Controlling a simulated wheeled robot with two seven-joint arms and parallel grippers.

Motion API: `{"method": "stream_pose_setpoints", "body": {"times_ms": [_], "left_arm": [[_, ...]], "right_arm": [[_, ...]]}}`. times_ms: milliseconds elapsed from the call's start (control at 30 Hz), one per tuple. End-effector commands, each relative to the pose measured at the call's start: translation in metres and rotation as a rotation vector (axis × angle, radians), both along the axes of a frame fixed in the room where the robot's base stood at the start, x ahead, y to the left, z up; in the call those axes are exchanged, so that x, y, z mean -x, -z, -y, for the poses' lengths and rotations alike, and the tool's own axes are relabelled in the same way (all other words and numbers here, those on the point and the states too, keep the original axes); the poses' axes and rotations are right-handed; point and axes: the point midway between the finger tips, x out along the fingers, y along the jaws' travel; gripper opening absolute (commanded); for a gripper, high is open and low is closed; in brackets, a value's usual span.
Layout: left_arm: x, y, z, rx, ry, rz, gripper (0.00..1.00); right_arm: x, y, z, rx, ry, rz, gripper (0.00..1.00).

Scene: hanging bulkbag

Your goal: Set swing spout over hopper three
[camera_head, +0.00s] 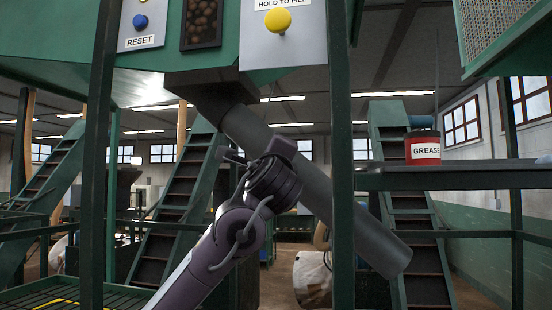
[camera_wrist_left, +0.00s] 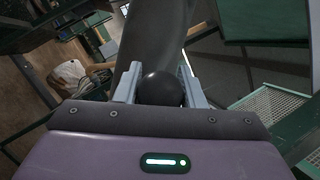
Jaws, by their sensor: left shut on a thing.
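The swing spout (camera_head: 315,185) is a long dark grey tube. It slants from under the green bin's outlet (camera_head: 205,85) down to the right, and its lower end lies in front of the right inclined conveyor. My left gripper (camera_head: 283,150) is against the tube's upper half; its fingertips are hard to make out there. In the left wrist view my left gripper (camera_wrist_left: 160,84) is shut on a black ball knob (camera_wrist_left: 161,90), with the grey spout (camera_wrist_left: 150,40) right behind it. No hopper numbered three can be made out. My right gripper is out of view.
Green posts (camera_head: 341,150) stand close on both sides of my arm, and the right one crosses in front of the spout. A red grease tin (camera_head: 423,150) sits on a shelf (camera_head: 450,178) at right. Inclined conveyors (camera_head: 180,200) stand behind. A panel has a yellow button (camera_head: 277,20).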

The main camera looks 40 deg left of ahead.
Motion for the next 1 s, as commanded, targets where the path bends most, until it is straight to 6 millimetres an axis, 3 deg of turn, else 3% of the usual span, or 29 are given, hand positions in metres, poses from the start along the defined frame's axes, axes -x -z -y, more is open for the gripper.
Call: {"method": "stream_pose_setpoints", "body": {"times_ms": [633,667,700,800,1000], "left_arm": [[0.003,-0.013,-0.001,0.041,0.004,0.037,0.0],[0.003,-0.013,-0.001,0.043,0.004,0.038,0.4],[0.003,-0.013,-0.001,0.043,0.003,0.038,0.45],[0.003,-0.012,-0.001,0.042,0.002,0.035,0.57],[0.002,-0.01,-0.001,0.042,0.001,0.03,0.57]], "right_arm": [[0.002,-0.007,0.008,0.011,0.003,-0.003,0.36],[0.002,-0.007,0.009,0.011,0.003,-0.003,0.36],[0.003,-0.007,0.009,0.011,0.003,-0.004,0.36],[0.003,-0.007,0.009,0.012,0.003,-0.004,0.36],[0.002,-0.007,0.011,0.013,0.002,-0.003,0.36]]}}
